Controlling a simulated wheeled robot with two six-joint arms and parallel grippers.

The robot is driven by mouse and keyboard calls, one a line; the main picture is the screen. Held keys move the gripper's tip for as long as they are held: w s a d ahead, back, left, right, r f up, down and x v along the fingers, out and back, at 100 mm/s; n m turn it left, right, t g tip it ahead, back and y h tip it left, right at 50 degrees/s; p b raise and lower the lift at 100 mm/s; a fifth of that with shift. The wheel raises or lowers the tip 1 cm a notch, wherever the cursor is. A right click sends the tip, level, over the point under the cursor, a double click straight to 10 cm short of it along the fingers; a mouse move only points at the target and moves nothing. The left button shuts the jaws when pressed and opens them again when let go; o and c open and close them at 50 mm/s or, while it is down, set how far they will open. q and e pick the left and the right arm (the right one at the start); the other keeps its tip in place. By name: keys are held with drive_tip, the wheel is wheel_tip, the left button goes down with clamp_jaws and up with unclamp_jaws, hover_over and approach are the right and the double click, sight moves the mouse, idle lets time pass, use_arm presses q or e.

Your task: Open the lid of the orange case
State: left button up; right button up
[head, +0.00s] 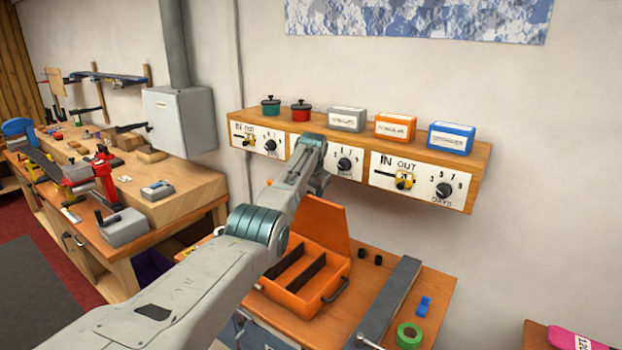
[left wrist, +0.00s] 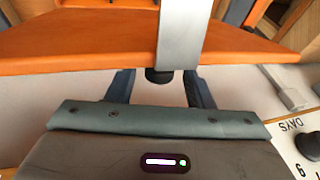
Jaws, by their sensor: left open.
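The orange case (head: 293,303) sits on the wooden bench, with its divided inside showing and a dark handle on its front. Its lid (head: 322,222) stands raised at the back, leaning a little away. My left gripper (head: 318,182) is at the lid's upper edge, partly hidden by my own arm. In the left wrist view the orange lid (left wrist: 80,45) spans the top, just beyond the fingertips. There the left gripper (left wrist: 160,82) is open, its two fingers apart. Whether they touch the lid I cannot tell. My right gripper is not in view.
Behind the case, a wall shelf (head: 478,181) with dials carries small boxes and pots. A dark grey bar (head: 390,303), green tape (head: 409,335) and a blue clip (head: 424,306) lie right of the case. A cluttered workbench stands at left.

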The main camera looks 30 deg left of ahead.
use_arm(q)
drive_tip(key=b+v, duration=0.3)
drive_tip(key=v, duration=0.5)
drive_tip(key=shift+s+d+r, duration=0.1)
drive_tip(key=shift+s+r, duration=0.1)
drive_tip(key=shift+r, duration=0.35)
